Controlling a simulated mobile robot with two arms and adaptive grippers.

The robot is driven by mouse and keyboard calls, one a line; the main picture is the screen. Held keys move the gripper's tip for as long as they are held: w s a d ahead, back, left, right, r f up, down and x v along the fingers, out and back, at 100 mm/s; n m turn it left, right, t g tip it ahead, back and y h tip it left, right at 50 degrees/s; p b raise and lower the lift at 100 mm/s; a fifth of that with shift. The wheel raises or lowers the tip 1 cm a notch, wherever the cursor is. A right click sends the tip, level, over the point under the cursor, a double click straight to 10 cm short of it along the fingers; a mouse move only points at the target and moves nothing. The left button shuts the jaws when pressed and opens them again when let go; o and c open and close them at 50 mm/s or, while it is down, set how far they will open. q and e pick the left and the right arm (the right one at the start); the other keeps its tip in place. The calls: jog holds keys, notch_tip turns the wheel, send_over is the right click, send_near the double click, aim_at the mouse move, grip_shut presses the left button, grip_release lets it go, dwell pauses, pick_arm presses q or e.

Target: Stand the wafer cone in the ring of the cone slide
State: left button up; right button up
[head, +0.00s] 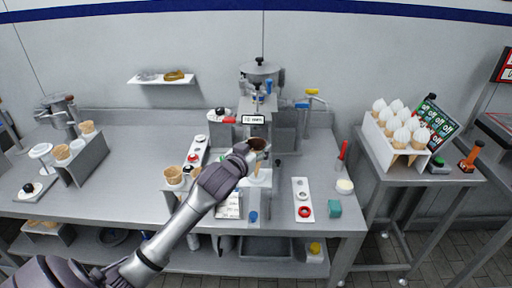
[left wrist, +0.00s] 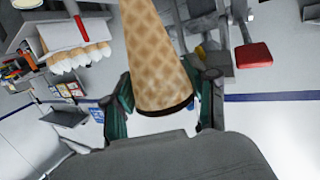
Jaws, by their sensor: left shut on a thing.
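My left gripper (head: 253,158) is shut on a wafer cone (left wrist: 160,60) in front of the central machine. In the left wrist view the tan, waffle-patterned cone stands between the two green-padded fingers (left wrist: 162,103), its dark-rimmed wide end toward the palm side of the picture and its narrow end running out of the top. In the head view the cone's dark rim (head: 259,144) shows at the fingers; much of the cone is hidden. The machine (head: 259,85) stands at the back of the bench. I cannot make out the slide's ring clearly. My right gripper is not in view.
Other cones stand in a grey rack (head: 88,160) at the left and in a holder near my forearm (head: 173,175). A white panel with a red button (head: 304,211) lies right of the gripper. A tray of white-topped cones (head: 378,142) stands on the right table.

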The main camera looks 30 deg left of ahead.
pick_arm(q)
jog(key=shift+f+b, duration=2.25)
jog(key=shift+f, duration=2.05)
jog(key=o, duration=0.8)
jog(key=shift+o, duration=0.2)
jog(key=v, duration=1.2)
